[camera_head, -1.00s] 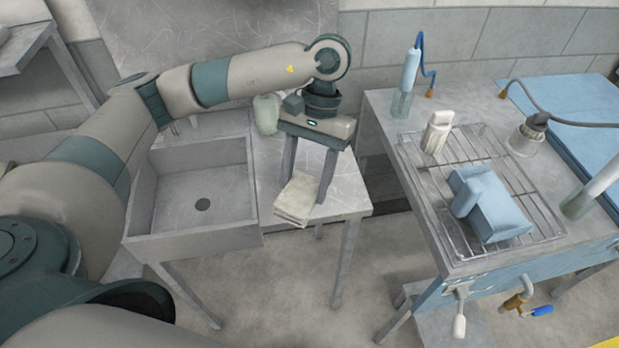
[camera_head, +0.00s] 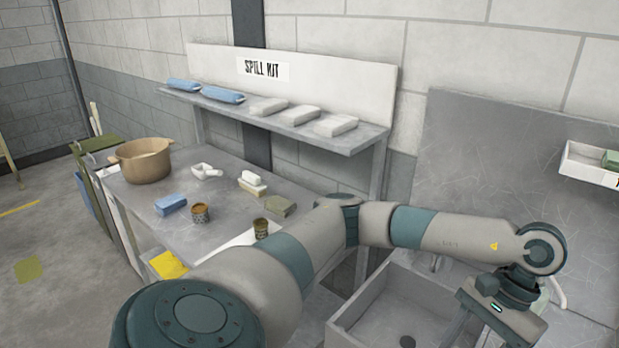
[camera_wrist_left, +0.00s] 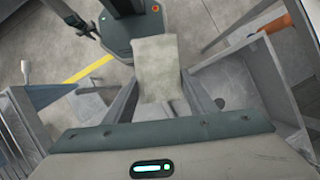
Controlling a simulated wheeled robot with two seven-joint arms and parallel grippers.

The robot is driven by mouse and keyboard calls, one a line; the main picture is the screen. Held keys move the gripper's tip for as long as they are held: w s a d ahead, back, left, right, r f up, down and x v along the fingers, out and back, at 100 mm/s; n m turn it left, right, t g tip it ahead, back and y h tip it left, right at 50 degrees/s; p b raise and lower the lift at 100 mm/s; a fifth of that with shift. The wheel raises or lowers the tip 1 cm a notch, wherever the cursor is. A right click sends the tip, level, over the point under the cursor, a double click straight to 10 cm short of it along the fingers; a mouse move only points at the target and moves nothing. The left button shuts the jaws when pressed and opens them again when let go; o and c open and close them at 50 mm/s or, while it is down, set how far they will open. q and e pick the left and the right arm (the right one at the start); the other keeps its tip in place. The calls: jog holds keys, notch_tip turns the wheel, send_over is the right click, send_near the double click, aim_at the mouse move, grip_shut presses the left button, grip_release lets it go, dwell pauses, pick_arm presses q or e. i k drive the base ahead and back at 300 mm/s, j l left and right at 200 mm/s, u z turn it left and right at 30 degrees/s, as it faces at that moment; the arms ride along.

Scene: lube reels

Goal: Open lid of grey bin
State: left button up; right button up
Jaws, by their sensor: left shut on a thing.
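My left gripper (camera_wrist_left: 160,78) is shut on a folded beige cloth (camera_wrist_left: 157,55), which sticks out between its fingers in the left wrist view. At the far left, a bin with a green top (camera_head: 97,146) stands at the workbench's end. I cannot make out clearly which part there is a grey bin or its lid. A small dark shape (camera_wrist_left: 80,24) in the wrist view may be my right gripper; its jaws are unclear.
The workbench (camera_head: 225,222) holds a brown pot (camera_head: 142,160), a blue block (camera_head: 171,205), small tins (camera_head: 200,213) and a white scoop (camera_head: 206,171). A spill kit shelf (camera_head: 352,145) stands behind it. The sink (camera_head: 385,310) is at the lower right. Open floor lies left.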

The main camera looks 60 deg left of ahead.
aim_at(99, 160)
jog(key=u, duration=3.15)
